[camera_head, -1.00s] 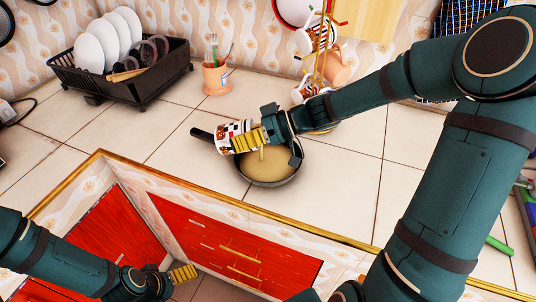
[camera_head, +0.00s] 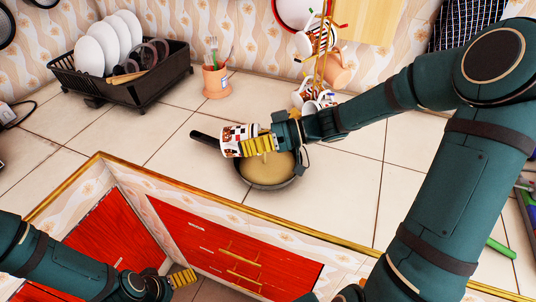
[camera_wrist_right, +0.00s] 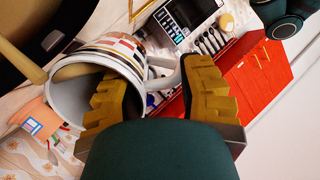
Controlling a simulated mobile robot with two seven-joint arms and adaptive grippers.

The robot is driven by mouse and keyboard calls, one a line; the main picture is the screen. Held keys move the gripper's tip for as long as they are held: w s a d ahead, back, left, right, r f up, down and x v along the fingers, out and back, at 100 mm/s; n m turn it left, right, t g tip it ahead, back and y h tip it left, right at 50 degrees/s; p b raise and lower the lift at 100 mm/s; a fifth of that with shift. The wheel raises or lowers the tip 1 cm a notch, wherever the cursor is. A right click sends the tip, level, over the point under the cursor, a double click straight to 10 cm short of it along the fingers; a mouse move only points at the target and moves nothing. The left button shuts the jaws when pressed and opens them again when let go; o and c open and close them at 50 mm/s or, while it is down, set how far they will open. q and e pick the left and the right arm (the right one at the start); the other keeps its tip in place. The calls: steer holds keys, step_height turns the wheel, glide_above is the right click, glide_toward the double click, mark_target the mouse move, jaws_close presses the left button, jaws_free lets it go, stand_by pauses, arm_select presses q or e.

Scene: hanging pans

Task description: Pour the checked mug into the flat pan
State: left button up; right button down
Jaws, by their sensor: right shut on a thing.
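The checked mug (camera_head: 236,141) is white with red, black and brown checks. My right gripper (camera_head: 258,144) is shut on it and holds it tilted above the flat pan (camera_head: 266,186). In the right wrist view the mug (camera_wrist_right: 100,62) shows its open mouth with beige liquid inside, and its handle lies between my fingers (camera_wrist_right: 160,95). A beige stream runs from the mouth. The dark pan stands on the counter with beige liquid in it; my gripper hides part of it. My left gripper (camera_head: 183,277) is low, in front of the red cabinets; its opening is unclear.
A black dish rack (camera_head: 130,85) with white plates stands at the back left. An orange cup with utensils (camera_head: 216,80) stands at the back middle. A mug tree (camera_head: 321,70) with several mugs stands behind my right arm. The tiled counter left of the pan is clear.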

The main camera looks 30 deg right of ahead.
steer(key=shift+s+d+r+t+y, duration=0.15)
steer(key=shift+d+y, duration=0.1)
steer(key=shift+y, duration=0.15)
steer(key=shift+s+d+t+y, duration=0.1)
steer(key=shift+d+t+y, duration=0.1)
steer(key=shift+y, duration=0.2)
stand_by(0.4)
